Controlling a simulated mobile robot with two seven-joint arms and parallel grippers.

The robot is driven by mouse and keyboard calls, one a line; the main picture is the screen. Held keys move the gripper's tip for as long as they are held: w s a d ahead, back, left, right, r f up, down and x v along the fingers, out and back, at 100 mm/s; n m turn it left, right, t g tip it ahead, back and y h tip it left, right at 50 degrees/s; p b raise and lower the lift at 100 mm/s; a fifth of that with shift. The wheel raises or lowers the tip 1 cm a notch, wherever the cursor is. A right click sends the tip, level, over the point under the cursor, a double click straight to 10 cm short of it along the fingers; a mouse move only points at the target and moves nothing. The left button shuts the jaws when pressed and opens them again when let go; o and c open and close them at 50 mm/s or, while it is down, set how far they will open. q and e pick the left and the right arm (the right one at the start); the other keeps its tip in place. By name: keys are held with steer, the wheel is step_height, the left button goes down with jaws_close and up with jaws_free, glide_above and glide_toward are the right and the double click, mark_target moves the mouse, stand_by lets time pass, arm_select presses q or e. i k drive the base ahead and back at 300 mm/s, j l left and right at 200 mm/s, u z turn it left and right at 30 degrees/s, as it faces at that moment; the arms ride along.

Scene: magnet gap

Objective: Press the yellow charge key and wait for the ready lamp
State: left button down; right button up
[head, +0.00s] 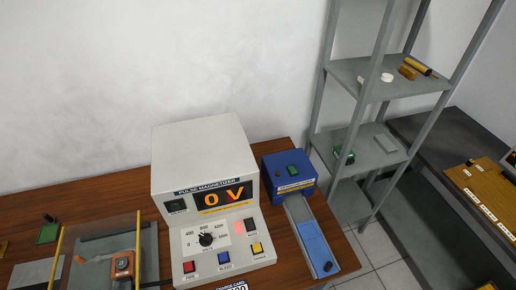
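The pulse magnetizer (203,155) is a light grey cabinet on the wooden bench. Its display (222,197) reads 0 V in orange. The yellow charge key (257,248) is at the right of the sloped front panel, with nothing touching it. A blue key (224,258) and a red key (189,267) sit to its left. A dark green window (176,206) is left of the display, and a dark square (251,225) is above the yellow key beside a pinkish patch. I cannot tell which is the ready lamp; neither looks brightly lit. Neither gripper is in view.
A blue box (288,168) with a sloping chute (312,245) stands right of the magnetizer. A clear guard with yellow posts (54,257) and an orange fixture (123,265) are at left. A grey shelf rack (372,161) stands behind at right. The space before the panel looks clear.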

mark_target(257, 247)
steer(key=j+z, duration=0.5)
steer(key=j, duration=0.15)
steer(key=j+z, duration=0.45)
steer(key=j, duration=0.15)
